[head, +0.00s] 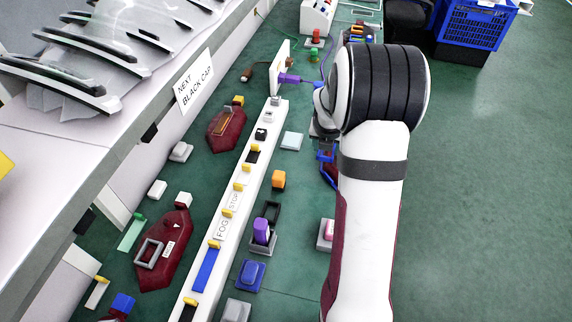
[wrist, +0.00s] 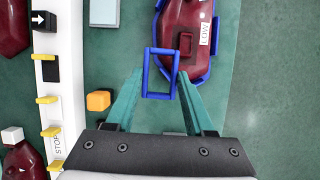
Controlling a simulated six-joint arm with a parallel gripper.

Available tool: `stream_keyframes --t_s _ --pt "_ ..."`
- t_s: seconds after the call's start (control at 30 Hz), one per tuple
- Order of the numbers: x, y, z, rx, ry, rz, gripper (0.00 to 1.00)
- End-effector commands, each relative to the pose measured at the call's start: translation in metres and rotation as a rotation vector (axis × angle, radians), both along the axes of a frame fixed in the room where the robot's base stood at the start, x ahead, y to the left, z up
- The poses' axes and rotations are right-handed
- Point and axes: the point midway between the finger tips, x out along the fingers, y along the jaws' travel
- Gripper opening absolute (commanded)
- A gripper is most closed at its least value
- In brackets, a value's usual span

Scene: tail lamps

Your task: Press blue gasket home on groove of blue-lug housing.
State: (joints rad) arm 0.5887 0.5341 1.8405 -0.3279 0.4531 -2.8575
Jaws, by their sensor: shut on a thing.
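My gripper (wrist: 160,78) is shut on the blue gasket (wrist: 147,74), a thin rectangular frame, held by its sides between teal fingers. In the wrist view, a dark red housing (wrist: 192,20) with blue parts along its edge and a LOW label lies just beyond. The gasket overlaps the housing's near left edge in the picture; I cannot tell whether they touch. A small dark-edged rectangle on the housing (wrist: 185,43) lies right of the gasket. In the head view my arm hides most of this housing, and the gasket (head: 325,156) shows beside the arm.
A long white rail (head: 228,208) with yellow clips runs left of my gripper. Other red housings, one with a yellow block (head: 225,127) and one with a white block (head: 160,262), lie beyond it. An orange block (wrist: 98,101) and a pale block (wrist: 104,12) stand near the rail.

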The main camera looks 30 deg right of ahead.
Motion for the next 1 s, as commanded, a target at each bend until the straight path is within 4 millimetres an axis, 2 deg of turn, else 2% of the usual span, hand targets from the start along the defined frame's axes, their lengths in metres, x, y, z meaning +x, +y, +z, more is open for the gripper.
stream_keyframes --t_s 0.37,0.73,0.87,1.0 --pt "0.005 0.002 -0.003 -0.002 0.001 0.023 0.04" --pt "0.085 0.058 -0.063 -0.001 0.001 0.023 0.04" --pt "0.095 0.066 -0.074 -0.001 0.001 0.021 0.04" --pt "0.096 0.066 -0.100 -0.002 0.002 0.020 0.04"
